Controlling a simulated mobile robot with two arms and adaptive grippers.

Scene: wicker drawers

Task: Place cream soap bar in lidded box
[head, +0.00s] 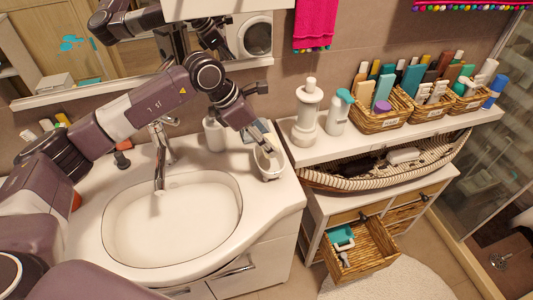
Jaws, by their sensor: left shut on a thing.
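My left gripper (262,143) points down over the counter to the right of the sink. It is shut on a small white object (269,164) at its fingertips. The fingers cover part of that object, so I cannot tell whether it is the cream soap bar or a small container. A pale, bar-like thing (403,155) lies on the long boat-shaped basket (430,153) under the shelf. I cannot make out a lidded box for certain. My right gripper is not in view.
The sink (172,222) and faucet (159,160) are left of the gripper. A soap dispenser (214,135) stands behind it. White bottles (307,115) and wicker baskets (380,122) of bottles fill the right shelf. An open wicker drawer (375,250) juts out below, holding a teal item (341,234).

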